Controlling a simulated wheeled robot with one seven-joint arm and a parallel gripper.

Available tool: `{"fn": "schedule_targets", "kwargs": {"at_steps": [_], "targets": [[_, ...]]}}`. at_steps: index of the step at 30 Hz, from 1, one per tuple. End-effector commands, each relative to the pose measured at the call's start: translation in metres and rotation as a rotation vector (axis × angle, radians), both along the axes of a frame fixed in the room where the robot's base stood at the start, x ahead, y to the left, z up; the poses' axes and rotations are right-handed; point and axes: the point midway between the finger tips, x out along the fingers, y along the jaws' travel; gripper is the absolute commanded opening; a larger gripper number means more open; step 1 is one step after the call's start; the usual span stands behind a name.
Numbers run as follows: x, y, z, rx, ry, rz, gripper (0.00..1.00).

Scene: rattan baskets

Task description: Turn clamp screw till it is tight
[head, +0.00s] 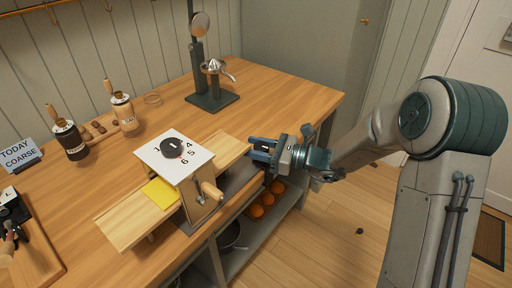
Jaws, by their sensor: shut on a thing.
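A wooden device with a white top plate (157,148), a black dial and printed numbers stands at the table's front edge. A wooden handle (211,191) sticks out from its front. A pale wooden board (123,215) passes beneath the plate and reaches out on both sides. My gripper (262,149) is at the board's right end, near the table edge, coming in from the right. Its blue fingers are shut on a small dark piece between them, which looks like the clamp screw's knob. The fingers hide most of it, and its thread cannot be seen.
A metal juicer stand (211,100) stands at the back of the table (285,99). Two mills (69,138) and a "TODAY COARSE" sign (19,154) are at the left. Oranges (257,210) and a dark pot (232,236) sit on the shelf below. The table's right part is clear.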

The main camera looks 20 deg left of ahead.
Motion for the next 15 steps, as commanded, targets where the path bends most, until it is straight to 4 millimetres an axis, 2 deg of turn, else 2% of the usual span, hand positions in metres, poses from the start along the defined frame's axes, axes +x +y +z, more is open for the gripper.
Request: {"fn": "schedule_targets", "kwargs": {"at_steps": [15], "targets": [[-0.0002, -0.0004, -0.0021, -0.002, 0.003, -0.064, 0.15]]}}
